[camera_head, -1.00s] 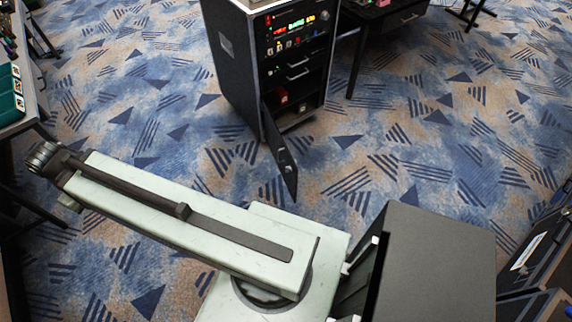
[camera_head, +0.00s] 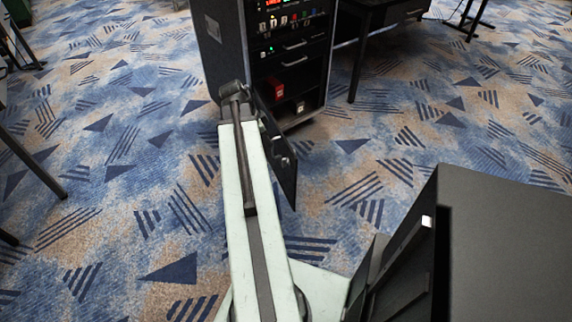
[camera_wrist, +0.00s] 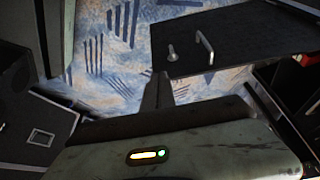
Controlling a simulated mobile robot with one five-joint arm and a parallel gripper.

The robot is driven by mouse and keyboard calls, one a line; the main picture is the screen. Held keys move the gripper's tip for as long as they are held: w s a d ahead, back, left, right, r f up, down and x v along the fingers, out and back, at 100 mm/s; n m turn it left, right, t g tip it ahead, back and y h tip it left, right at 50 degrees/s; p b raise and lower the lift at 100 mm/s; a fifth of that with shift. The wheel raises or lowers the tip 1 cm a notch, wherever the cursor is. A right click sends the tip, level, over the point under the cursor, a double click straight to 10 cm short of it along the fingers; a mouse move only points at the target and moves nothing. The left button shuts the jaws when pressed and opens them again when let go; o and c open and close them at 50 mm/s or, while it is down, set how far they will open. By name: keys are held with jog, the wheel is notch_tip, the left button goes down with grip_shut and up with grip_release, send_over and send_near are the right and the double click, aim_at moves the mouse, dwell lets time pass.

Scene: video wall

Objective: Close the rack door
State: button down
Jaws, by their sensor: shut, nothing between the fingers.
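The dark equipment rack (camera_head: 213,48) stands at the top middle of the head view. Its small lower door (camera_head: 284,170) hangs open, swung outward toward me from the rack's left front edge. In the wrist view the door (camera_wrist: 250,38) is a dark panel at upper right with a metal handle (camera_wrist: 205,46) and a knob. My gripper (camera_head: 235,92) is at the rack's front left corner, beside the door's hinge side. In the wrist view its shut, dark fingers (camera_wrist: 156,92) point at the carpet close to the door's edge. I cannot tell whether they touch the door.
The rack's lower opening shows red items (camera_head: 279,91) inside. A dark table (camera_head: 370,18) stands behind it to the right. A large dark box-shaped surface (camera_head: 510,240) fills the lower right. Patterned carpet (camera_head: 120,190) is free to the left and in front of the door.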

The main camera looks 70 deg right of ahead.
jog(key=s+d+f+b, duration=0.5)
jog(key=f+b, duration=0.4)
jog(key=shift+s, duration=0.25)
jog(key=shift+d, duration=0.1)
